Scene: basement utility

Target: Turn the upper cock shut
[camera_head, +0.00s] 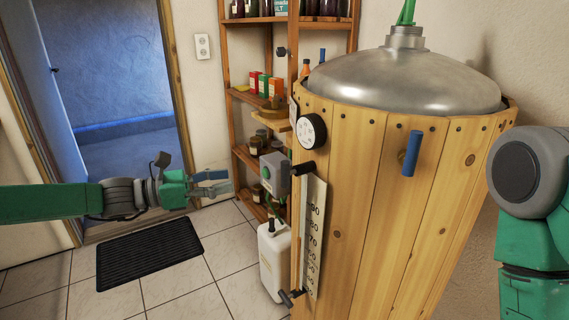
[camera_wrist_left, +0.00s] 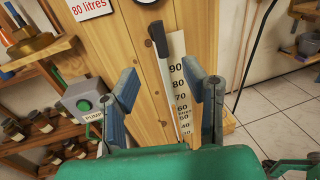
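The upper cock (camera_head: 303,168) is a dark lever at the top of the sight gauge (camera_head: 311,236) on the side of the wooden vat (camera_head: 430,200). In the left wrist view the upper cock (camera_wrist_left: 158,39) shows above the numbered scale (camera_wrist_left: 181,75), its dark handle roughly in line with the scale. The lower cock (camera_head: 290,298) is a similar dark lever at the gauge's foot. My left gripper (camera_head: 217,182) is open and empty, left of the vat and apart from the upper cock. In the left wrist view its fingers (camera_wrist_left: 166,95) frame the scale. My right gripper is out of view.
A grey box with a green button (camera_head: 276,175), labelled PUMP, is beside the gauge. A round dial (camera_head: 312,131) and a blue handle (camera_head: 411,153) are on the vat. Shelves with jars (camera_head: 262,60) stand behind. A white canister (camera_head: 274,262) is on the floor.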

